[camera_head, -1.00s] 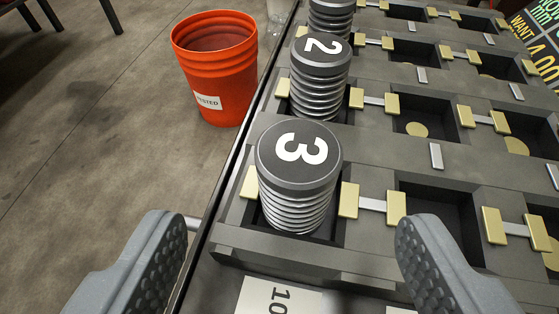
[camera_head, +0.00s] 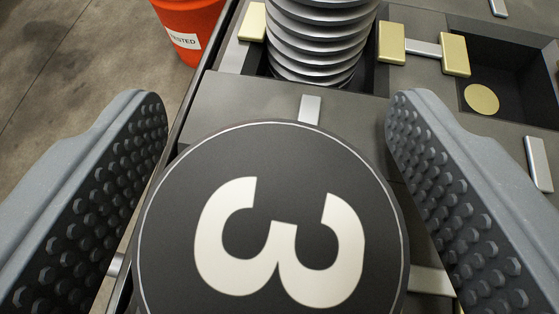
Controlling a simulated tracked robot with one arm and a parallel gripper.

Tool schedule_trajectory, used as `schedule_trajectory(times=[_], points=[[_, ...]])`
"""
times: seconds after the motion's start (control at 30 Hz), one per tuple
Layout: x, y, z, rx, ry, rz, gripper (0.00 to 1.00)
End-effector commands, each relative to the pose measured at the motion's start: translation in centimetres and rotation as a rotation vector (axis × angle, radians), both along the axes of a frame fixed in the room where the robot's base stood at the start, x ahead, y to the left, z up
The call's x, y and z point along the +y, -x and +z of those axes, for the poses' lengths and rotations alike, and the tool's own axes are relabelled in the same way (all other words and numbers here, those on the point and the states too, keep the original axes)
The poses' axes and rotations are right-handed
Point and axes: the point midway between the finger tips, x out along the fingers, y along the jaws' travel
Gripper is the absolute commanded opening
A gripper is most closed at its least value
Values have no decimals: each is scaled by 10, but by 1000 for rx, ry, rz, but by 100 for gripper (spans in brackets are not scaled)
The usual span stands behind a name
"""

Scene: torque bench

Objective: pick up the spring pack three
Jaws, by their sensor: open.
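The spring pack three (camera_head: 272,165) shows as a large dark round cap with a white 3, close below the camera. Its coils and its socket are hidden under the cap. My gripper (camera_head: 275,120) is open, with one grey studded finger to the left of the cap and one to the right. The cap lies between the fingers, and the right finger is very near its edge. I cannot tell whether that finger touches it.
Another spring pack (camera_head: 322,40) stands in its socket just beyond, its top cut off. An empty socket (camera_head: 520,65) with a gold disc (camera_head: 481,98) and gold blocks lies to the right. An orange bucket (camera_head: 185,20) stands on the floor (camera_head: 90,50) at the left.

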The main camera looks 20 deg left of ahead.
Motion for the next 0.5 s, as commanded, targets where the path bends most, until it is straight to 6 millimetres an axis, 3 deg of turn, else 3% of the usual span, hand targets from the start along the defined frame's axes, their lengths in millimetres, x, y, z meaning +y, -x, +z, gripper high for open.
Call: schedule_trajectory(times=[0.2, 0.27, 0.43, 0.5], points=[[0, -1, 1, -1, 0, 0, 66], [0, -1, 1, -1, 0, 0, 52], [0, -1, 1, -2, -1, 0, 6], [0, -1, 1, -2, -1, 0, 6]])
